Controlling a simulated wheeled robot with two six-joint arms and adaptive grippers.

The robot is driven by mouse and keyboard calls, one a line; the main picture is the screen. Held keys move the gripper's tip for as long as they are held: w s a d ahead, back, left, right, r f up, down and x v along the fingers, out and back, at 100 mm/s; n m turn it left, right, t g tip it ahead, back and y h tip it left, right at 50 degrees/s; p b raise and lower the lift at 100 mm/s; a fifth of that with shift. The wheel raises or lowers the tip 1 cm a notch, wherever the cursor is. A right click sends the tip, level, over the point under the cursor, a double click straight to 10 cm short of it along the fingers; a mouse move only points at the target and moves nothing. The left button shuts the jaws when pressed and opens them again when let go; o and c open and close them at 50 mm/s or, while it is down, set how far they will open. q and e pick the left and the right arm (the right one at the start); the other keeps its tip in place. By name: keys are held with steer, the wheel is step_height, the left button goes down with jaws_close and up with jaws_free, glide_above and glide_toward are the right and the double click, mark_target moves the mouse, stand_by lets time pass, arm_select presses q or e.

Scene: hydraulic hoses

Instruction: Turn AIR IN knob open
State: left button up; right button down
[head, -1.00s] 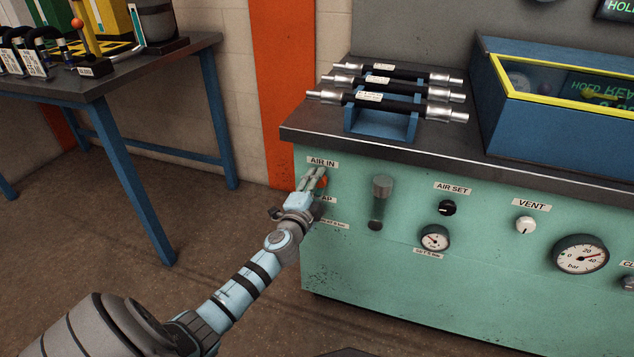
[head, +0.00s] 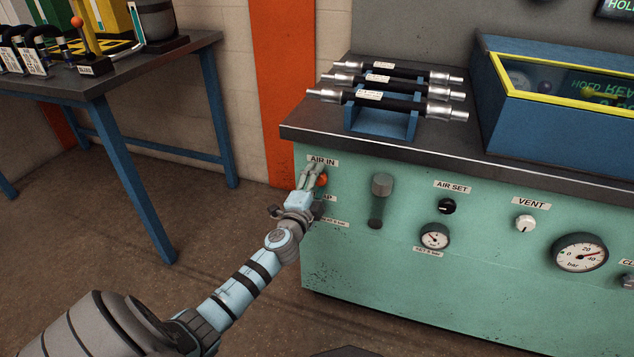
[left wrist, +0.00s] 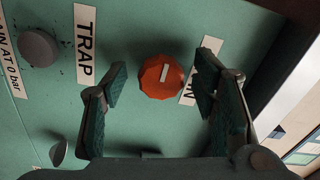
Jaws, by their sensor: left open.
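The AIR IN knob (left wrist: 161,77) is orange-red with a white pointer mark, on the green panel in the left wrist view. In the head view the knob (head: 322,181) shows as an orange patch beside my gripper, under the AIR IN label (head: 322,161). My left gripper (head: 312,172) is open at the panel. In the left wrist view its two fingers (left wrist: 162,85) stand apart on either side of the knob with gaps, and the knob is not clamped. The right finger partly covers the label. My right gripper is not in view.
The TRAP label (left wrist: 86,46) and a grey round knob (left wrist: 38,47) are beside the orange knob. A grey lever (head: 381,188), the AIR SET knob (head: 447,207) and a gauge (head: 435,237) lie to the right. The bench top (head: 300,131) overhangs above.

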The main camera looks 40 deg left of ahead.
arm_select(q)
steer(key=v, duration=1.2)
